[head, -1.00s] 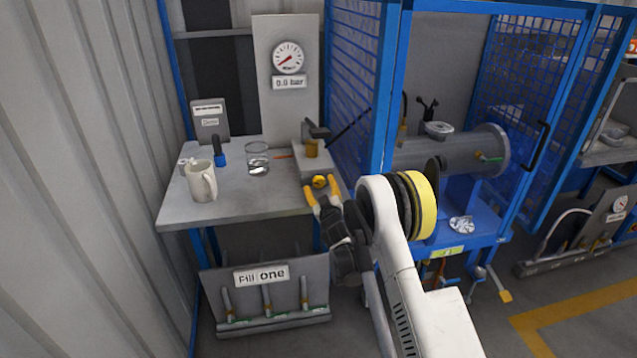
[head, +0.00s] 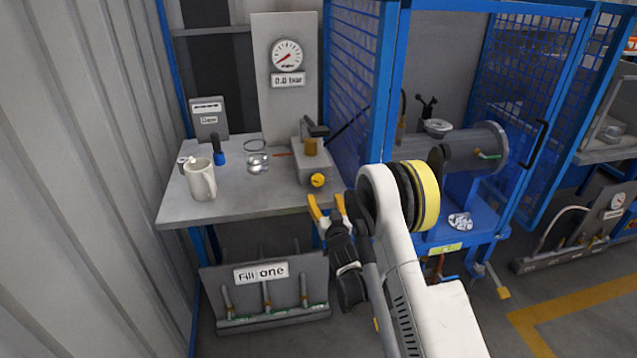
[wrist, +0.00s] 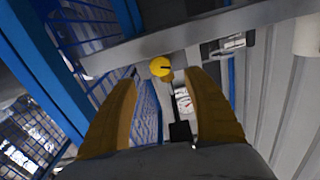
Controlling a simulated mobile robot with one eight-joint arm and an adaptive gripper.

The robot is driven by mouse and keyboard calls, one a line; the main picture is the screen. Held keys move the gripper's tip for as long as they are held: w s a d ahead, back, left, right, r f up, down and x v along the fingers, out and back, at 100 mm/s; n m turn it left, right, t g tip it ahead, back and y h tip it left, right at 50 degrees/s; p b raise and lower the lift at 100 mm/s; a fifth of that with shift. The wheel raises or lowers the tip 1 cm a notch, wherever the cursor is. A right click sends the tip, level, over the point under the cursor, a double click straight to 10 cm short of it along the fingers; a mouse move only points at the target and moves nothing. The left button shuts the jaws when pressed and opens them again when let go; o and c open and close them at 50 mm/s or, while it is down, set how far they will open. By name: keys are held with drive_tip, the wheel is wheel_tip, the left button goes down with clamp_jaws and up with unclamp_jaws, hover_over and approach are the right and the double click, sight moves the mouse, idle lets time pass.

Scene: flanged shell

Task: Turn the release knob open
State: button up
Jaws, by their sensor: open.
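The yellow release knob (head: 317,180) sits on the front face of a grey block (head: 314,165) at the right end of the bench. It also shows in the wrist view (wrist: 161,67), beyond my fingertips and roughly midway between them, with a dark line across its face. My gripper (head: 328,203) has yellow fingers spread apart. It is empty, below and slightly right of the knob in the head view, and apart from it. In the wrist view both fingers (wrist: 160,85) show with a clear gap between them.
A gauge (head: 287,55) above reads near zero, with a "0.0 bar" label. A blue mesh cage (head: 357,90) stands close on the right. A "Fill one" panel (head: 285,290) is below.

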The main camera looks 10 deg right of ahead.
sight(318, 184)
drive_tip(key=shift+w+r+p, duration=0.15)
drive_tip(key=shift+w+p, duration=0.2)
drive_tip(key=w, duration=0.3)
drive_tip(key=w+b, duration=0.1)
drive_tip(key=w, duration=0.4)
drive_tip(key=shift+w+f+b, duration=0.3)
drive_tip(key=shift+w, duration=0.1)
drive_tip(key=shift+w+r, duration=0.1)
drive_tip(key=shift+w, duration=0.45)
drive_tip(key=shift+c, duration=0.3)
drive_tip(key=c, duration=1.1)
